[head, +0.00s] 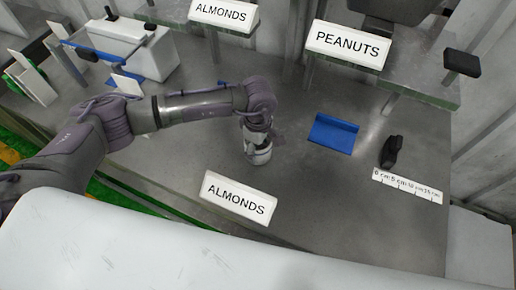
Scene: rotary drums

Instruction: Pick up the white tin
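My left arm comes in from the left and bends down over the grey metal table. Its end, where my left gripper (259,142) is, points down near the middle of the table. A small whitish, rounded piece (260,157) shows at the very bottom of this end. I cannot tell whether it is the white tin or part of my wrist. The fingers are too small and hidden to read as open or shut. No other white tin stands out on the table. My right gripper is not in view.
An ALMONDS sign (239,198) stands at the table's front edge. A blue tray-like piece (333,135), a black object (391,152) and a ruler strip (408,186) lie to the right. A PEANUTS sign (348,45) and a white box (131,49) are behind.

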